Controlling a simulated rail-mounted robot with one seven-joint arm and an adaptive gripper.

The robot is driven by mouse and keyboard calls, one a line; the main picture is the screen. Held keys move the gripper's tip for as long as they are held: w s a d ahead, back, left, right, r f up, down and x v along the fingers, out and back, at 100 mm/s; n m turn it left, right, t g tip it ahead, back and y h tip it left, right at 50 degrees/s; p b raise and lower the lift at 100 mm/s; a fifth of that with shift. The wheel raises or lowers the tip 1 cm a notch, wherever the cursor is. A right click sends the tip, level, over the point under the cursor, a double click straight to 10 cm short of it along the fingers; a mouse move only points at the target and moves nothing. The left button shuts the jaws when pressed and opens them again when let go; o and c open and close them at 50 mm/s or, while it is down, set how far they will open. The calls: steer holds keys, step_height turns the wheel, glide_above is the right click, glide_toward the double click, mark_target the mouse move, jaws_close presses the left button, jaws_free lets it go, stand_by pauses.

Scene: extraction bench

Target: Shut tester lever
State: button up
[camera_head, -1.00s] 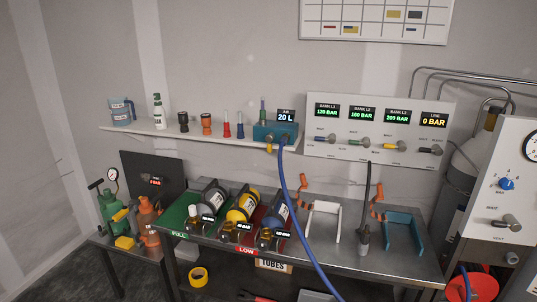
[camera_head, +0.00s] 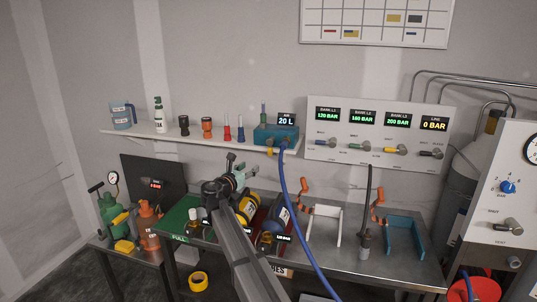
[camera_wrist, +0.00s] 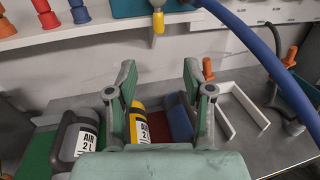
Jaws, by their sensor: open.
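A teal box with a small display reading 20 L (camera_head: 275,135) stands at the right end of the wall shelf; I take it for the tester. A small yellow lever (camera_head: 269,151) hangs below its front. In the wrist view the yellow lever (camera_wrist: 158,22) points down under the teal body (camera_wrist: 150,6), at the top of the picture. My gripper (camera_head: 237,170) is left of and below the box, over the back of the bench. In the wrist view my gripper (camera_wrist: 158,78) is open and empty, with its fingers apart from the lever.
A blue hose (camera_head: 290,195) runs down from the box past my arm's right side. Air cylinders (camera_wrist: 138,122) lie on the bench below my gripper. The shelf (camera_head: 150,133) holds bottles and coloured fittings. White and teal brackets with orange handles stand to the right.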

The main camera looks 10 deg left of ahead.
mark_target(269, 152)
steer(key=shift+p+x, duration=2.5)
steer(key=shift+x, duration=6.2)
steer(key=shift+a+r, duration=0.1)
jaws_close()
